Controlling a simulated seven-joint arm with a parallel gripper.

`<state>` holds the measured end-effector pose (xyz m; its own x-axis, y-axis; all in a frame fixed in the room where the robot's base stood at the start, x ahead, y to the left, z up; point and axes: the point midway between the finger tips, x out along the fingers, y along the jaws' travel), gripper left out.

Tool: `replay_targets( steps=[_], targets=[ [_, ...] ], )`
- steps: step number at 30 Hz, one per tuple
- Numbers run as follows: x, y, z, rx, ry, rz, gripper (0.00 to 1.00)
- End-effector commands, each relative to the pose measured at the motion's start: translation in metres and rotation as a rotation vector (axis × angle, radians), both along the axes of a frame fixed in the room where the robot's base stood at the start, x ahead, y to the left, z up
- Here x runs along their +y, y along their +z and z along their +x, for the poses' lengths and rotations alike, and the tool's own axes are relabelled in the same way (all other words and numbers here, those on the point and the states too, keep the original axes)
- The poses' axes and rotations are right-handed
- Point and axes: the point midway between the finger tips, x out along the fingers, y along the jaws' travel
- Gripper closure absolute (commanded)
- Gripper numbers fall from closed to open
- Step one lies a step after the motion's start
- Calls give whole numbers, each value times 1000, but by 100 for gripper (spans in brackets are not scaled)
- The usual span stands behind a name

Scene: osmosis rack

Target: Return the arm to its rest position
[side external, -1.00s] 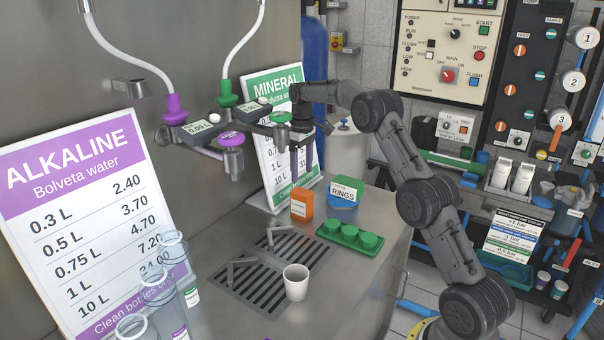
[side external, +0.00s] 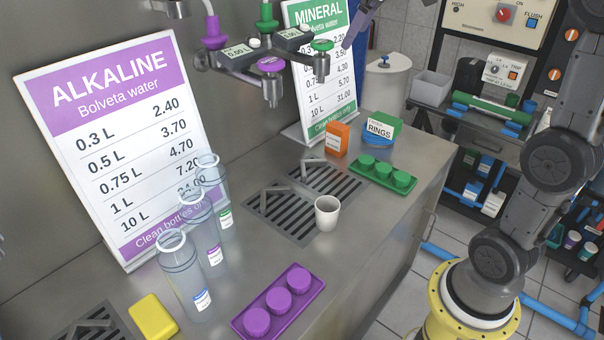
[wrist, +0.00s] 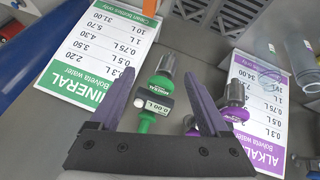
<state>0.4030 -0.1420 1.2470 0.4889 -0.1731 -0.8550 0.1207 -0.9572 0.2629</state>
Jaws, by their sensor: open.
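My arm rises from its yellow base (side external: 470,310) at the right of the side external view and runs out of the top of the picture. Only the finger end of my gripper (side external: 350,40) shows there, at the top edge beside the MINERAL sign (side external: 325,95). In the wrist view my gripper (wrist: 160,85) has its two fingers wide apart with nothing held between them. Beyond the fingers are the green tap (wrist: 155,88) with its display and the purple tap (wrist: 230,112). Whether the fingers clear the sign in depth I cannot tell.
A white cup (side external: 327,213) stands by the drain grate (side external: 280,222). An orange box (side external: 337,140), a green cap tray (side external: 363,180), a purple cap tray (side external: 250,330), clear bottles (side external: 180,275) and a yellow block (side external: 153,317) are on the steel counter. The ALKALINE sign (side external: 110,80) leans left.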

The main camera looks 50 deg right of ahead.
Motion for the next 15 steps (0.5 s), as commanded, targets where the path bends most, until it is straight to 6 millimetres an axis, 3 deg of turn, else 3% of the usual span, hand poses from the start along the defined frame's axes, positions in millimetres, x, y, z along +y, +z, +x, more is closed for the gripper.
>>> replay_targets(
  steps=[1, 6, 10, 15],
  targets=[
    [21, -5, -21, -4, -2, 21, 21],
    [75, -35, -87, -10, -36, 100, 21],
    [107, -69, -141, -9, -62, 158, 21],
    [132, -116, -199, -3, -95, 222, 21]
  ],
)
